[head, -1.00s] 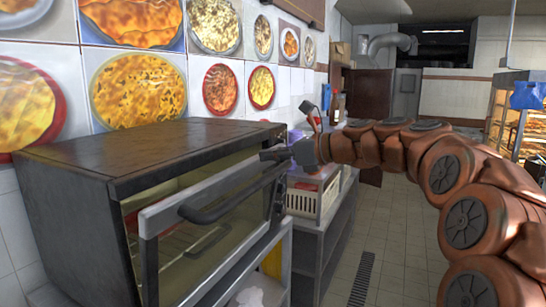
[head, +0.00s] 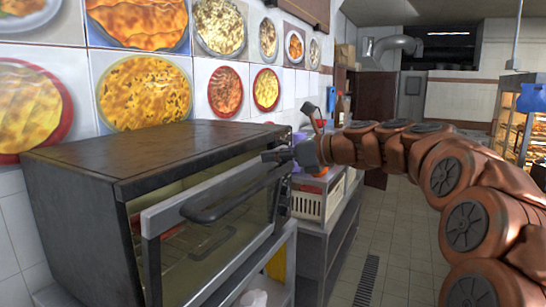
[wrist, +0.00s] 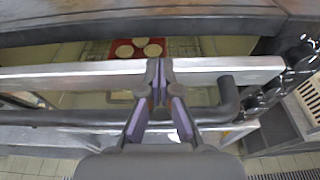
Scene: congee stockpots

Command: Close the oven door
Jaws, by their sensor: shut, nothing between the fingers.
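The oven (head: 110,160) is a dark metal box on the left in the head view. Its door (head: 160,218) has a silver frame, a glass pane and a black bar handle (head: 225,208). The door stands partly open, with a gap at its top edge. My gripper (head: 268,156) is shut and empty at the door's upper edge, near the far end of the handle. In the wrist view its fingertips (wrist: 159,66) lie over the silver top edge of the door (wrist: 60,72), with the handle (wrist: 60,117) beneath the fingers. Whether they touch the door I cannot tell.
Inside the oven a red tray (wrist: 110,52) holds round pale pieces on a wire rack. A white crate (head: 310,203) sits on a grey counter (head: 325,245) beyond the oven. The tiled floor (head: 400,235) to the right is clear, with a drain grate (head: 366,282).

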